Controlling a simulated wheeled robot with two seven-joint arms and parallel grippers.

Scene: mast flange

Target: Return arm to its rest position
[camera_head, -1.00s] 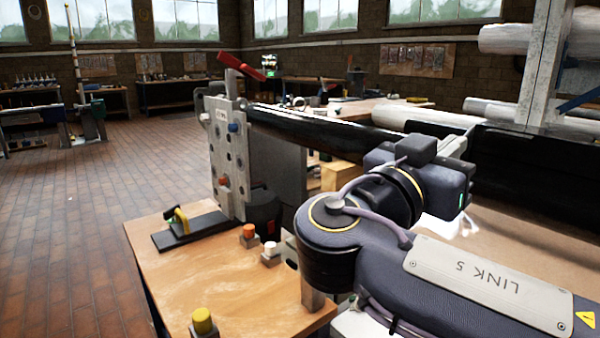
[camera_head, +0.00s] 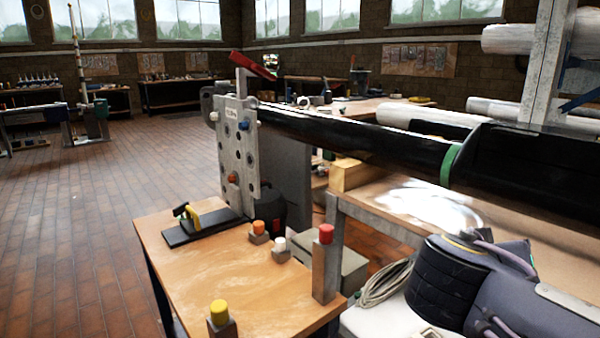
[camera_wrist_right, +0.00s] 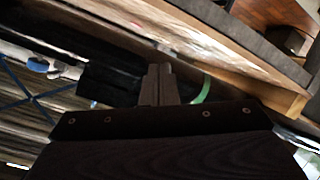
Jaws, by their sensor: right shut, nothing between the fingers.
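My right arm (camera_head: 465,285) shows at the lower right of the head view, low in front of the bench. Its gripper is outside that view. In the right wrist view, the right gripper (camera_wrist_right: 157,84) has its fingers together with nothing between them. The black mast (camera_head: 350,138) lies across the head view, with a green band (camera_head: 451,164) around it. At its left end is a grey flange plate (camera_head: 237,147) with holes and a few coloured plugs. The green band also shows in the wrist view (camera_wrist_right: 203,90), beyond the fingers. My left gripper is not in view.
A small wooden table (camera_head: 200,275) carries a yellow-handled tool (camera_head: 205,222) and several posts with coloured caps, including a tall red-capped one (camera_head: 325,260). A wooden block (camera_head: 352,175) sits on the bench under the mast. The tiled floor at left is open.

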